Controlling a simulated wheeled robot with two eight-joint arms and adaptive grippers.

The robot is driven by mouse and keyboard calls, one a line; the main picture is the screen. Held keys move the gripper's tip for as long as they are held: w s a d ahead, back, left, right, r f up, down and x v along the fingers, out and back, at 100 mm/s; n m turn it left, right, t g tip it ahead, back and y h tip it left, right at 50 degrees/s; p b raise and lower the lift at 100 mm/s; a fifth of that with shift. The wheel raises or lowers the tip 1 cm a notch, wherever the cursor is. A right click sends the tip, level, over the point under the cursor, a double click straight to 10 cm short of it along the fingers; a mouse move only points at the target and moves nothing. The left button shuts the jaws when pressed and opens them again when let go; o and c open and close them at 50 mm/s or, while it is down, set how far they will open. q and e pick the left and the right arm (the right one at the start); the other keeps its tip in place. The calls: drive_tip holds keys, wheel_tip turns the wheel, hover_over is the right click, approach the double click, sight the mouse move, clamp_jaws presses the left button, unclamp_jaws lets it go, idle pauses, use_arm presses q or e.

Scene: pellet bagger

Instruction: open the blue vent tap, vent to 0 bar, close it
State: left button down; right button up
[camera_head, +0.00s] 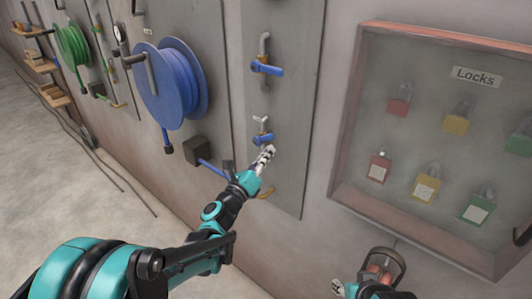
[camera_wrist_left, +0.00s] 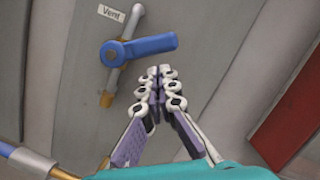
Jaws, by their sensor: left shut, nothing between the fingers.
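The vent tap (camera_head: 263,137) has a blue lever on a metal pipe, on the grey wall panel. In the left wrist view the tap (camera_wrist_left: 142,47) sits below a label reading "Vent", its lever pointing right across the slanting pipe. My left gripper (camera_head: 269,150) is shut and empty, its tips just below the tap in the head view. In the left wrist view the gripper (camera_wrist_left: 161,72) has its fingertips together close below the lever, with no clear contact. Part of my right gripper (camera_head: 338,287) shows at the bottom edge; its jaws are unclear.
Another blue-levered tap (camera_head: 268,69) is higher on the panel. A blue hose reel (camera_head: 178,80) hangs to the left. A framed lock board (camera_head: 345,130) with several padlocks is at the right. Open floor (camera_head: 60,200) lies at the left.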

sight(261, 137)
use_arm(q)
drive_tip(key=shift+w+a+r, duration=0.15)
drive_tip(key=shift+w+r, duration=0.05)
drive_tip(key=shift+r, duration=0.15)
drive_tip(key=shift+r+n+y+p, duration=0.3)
drive_tip(key=shift+r+n+p, duration=0.2)
drive_tip(key=shift+n, duration=0.4)
drive_tip(key=n, duration=0.1)
drive_tip(key=r+n+p, duration=0.1)
drive_tip(key=n+p, duration=0.1)
drive_tip(key=shift+w+a+r+y, duration=0.15)
drive_tip(key=shift+a+r+y, duration=0.15)
drive_tip(key=shift+y, duration=0.1)
drive_tip(key=shift+w+a+r+p, duration=0.4)
drive_tip(key=shift+a+r+p, duration=0.15)
drive_tip(key=shift+r, duration=0.25)
drive_tip(key=shift+w+a+r, duration=0.2)
drive_tip(key=shift+a+r, duration=0.05)
drive_tip(key=shift+r, duration=0.05)
drive_tip(key=shift+w+a, duration=0.1)
